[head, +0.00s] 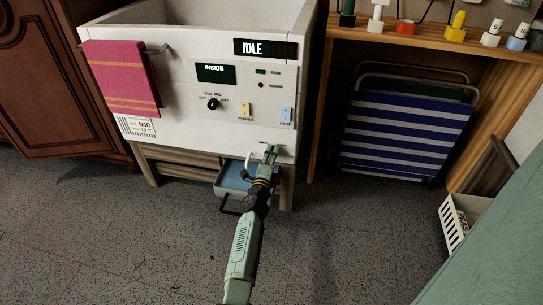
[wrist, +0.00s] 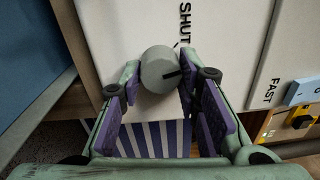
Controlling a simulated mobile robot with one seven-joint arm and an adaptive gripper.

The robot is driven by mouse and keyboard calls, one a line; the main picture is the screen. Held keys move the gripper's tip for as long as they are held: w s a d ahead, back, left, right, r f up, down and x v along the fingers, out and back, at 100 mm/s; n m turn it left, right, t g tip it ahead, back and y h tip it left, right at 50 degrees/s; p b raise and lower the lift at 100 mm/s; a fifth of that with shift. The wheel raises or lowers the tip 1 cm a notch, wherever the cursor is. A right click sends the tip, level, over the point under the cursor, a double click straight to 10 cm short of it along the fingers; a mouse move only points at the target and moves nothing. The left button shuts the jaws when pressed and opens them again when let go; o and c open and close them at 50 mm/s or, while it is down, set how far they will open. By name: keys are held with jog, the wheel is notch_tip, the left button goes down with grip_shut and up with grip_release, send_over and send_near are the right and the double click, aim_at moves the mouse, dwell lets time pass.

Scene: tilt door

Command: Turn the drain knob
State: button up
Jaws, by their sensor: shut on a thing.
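The grey round drain knob (wrist: 160,68) sits on the white front panel in the wrist view, beside the word SHUT. A dark pointer line on the knob points to the right in that view, not straight at the word. My gripper (wrist: 164,80) has one finger on each side of the knob and is shut on it. In the head view my gripper (head: 270,152) is at the lower right of the white basin unit (head: 185,82). There the gripper largely hides the knob.
A blue tray or drawer (head: 233,178) sits under the unit, just left of my gripper. Yellow and blue switches, a black dial (head: 212,104) and an IDLE display (head: 265,48) are above. A pink towel (head: 122,78) hangs left. Striped folded chairs (head: 400,135) stand right.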

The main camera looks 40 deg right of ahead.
aim_at(274, 127)
jog(key=n, duration=0.6)
jog(key=shift+r, duration=0.15)
jog(key=shift+n+t, duration=0.3)
jog(key=o, duration=1.2)
notch_tip(274, 127, up, 8)
jog(key=shift+w+a+f, duration=0.1)
jog(key=shift+w+f, duration=0.05)
jog(key=shift+r, duration=1.15)
